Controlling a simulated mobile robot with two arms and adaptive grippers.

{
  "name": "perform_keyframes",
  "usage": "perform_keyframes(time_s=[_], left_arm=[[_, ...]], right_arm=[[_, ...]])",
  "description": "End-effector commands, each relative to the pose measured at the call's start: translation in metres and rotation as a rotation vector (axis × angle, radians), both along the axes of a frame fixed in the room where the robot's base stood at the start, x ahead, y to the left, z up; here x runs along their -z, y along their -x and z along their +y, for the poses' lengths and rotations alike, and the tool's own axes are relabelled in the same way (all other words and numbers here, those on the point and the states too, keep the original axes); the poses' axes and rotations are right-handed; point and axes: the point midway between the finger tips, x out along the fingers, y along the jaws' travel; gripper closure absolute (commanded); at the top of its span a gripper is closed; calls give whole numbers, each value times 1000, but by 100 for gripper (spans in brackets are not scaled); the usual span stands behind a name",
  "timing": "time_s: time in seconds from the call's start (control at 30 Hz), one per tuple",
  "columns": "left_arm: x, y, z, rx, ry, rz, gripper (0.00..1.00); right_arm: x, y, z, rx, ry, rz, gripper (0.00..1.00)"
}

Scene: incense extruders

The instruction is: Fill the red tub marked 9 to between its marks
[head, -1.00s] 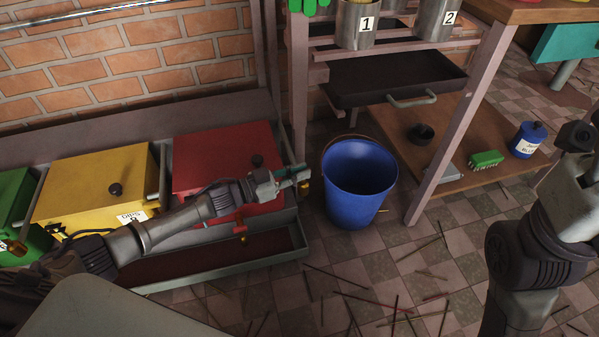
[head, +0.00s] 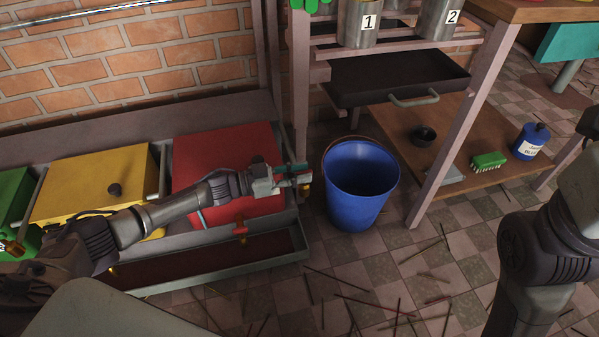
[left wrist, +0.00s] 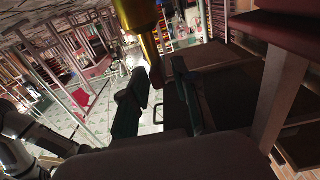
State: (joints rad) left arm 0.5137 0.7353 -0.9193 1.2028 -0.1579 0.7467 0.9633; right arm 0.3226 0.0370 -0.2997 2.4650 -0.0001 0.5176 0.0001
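A big red box (head: 225,150) with a dark knob on top sits in the grey rack at left centre. No 9 or fill marks show on it, and I see no other red tub in the head view. A small brass tap with a red part (head: 240,230) shows at its front. My left gripper (head: 297,180) is past the red box's right front corner, its fingers pointing right. My right gripper is out of view.
A blue bucket (head: 360,185) stands on the floor just right of my left gripper. A yellow box (head: 95,180) and a green box (head: 15,195) stand to the left. The wooden rack (head: 440,170) holds a brush (head: 488,161) and a blue bottle (head: 531,141). Sticks litter the floor.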

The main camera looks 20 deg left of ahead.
Motion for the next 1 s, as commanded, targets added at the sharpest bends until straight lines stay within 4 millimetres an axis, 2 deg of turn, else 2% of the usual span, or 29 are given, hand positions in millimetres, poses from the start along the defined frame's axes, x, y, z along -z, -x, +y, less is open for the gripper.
perform_keyframes(time_s=[0.37, 0.73, 1.0], left_arm=[[0, 3, 4, -1, -1, 1, 62], [1, 34, 51, -1, -3, 2, 62], [0, 41, 63, -1, 0, 0, 62]], right_arm=[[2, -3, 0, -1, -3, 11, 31], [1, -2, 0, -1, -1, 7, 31], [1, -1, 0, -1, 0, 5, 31]])
